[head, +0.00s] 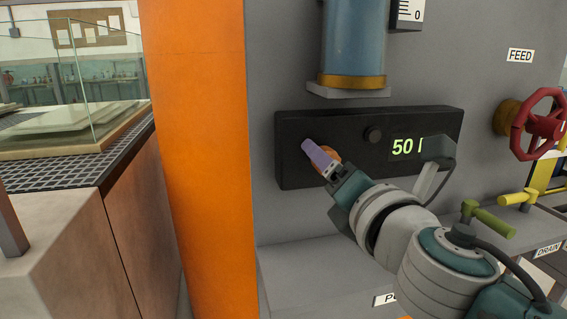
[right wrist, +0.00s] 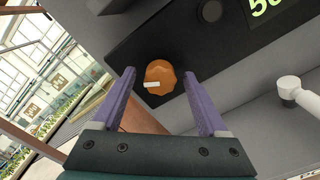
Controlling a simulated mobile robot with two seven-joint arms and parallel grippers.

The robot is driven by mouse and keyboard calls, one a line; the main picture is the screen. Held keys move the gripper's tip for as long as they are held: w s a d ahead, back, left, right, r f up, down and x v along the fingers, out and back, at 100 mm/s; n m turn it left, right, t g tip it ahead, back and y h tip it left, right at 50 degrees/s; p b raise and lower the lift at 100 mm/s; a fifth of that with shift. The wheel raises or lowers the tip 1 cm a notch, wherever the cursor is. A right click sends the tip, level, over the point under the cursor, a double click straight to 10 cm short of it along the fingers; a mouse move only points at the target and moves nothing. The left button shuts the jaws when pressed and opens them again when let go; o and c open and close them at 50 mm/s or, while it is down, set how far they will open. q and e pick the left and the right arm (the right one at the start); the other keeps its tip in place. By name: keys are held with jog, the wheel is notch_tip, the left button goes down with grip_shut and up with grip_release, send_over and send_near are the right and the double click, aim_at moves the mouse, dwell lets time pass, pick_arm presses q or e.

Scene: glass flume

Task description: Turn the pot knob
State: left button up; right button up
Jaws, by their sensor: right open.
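The orange scalloped knob (head: 333,154) sits on a black panel (head: 292,178), partly hidden behind my right gripper (head: 309,146). In the right wrist view the knob (right wrist: 160,70) shows a white pointer mark. There my right gripper (right wrist: 159,76) is open, with one purple finger on each side of the knob and a visible gap to both. Whether the fingertips reach past the knob's face is hard to tell. A green display (head: 407,146) on the panel reads "50" plus a partly hidden character. My left gripper is not in view.
A small dark knob (head: 373,135) sits between the orange knob and the display. A blue cylinder (head: 353,45) stands above the panel. An orange post (head: 205,150) rises at left. A red handwheel (head: 537,124) and green (head: 490,220) and yellow (head: 517,198) levers are at right.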

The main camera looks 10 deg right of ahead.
jog(key=s, duration=1)
jog(key=shift+d, duration=0.15)
dwell(0.4)
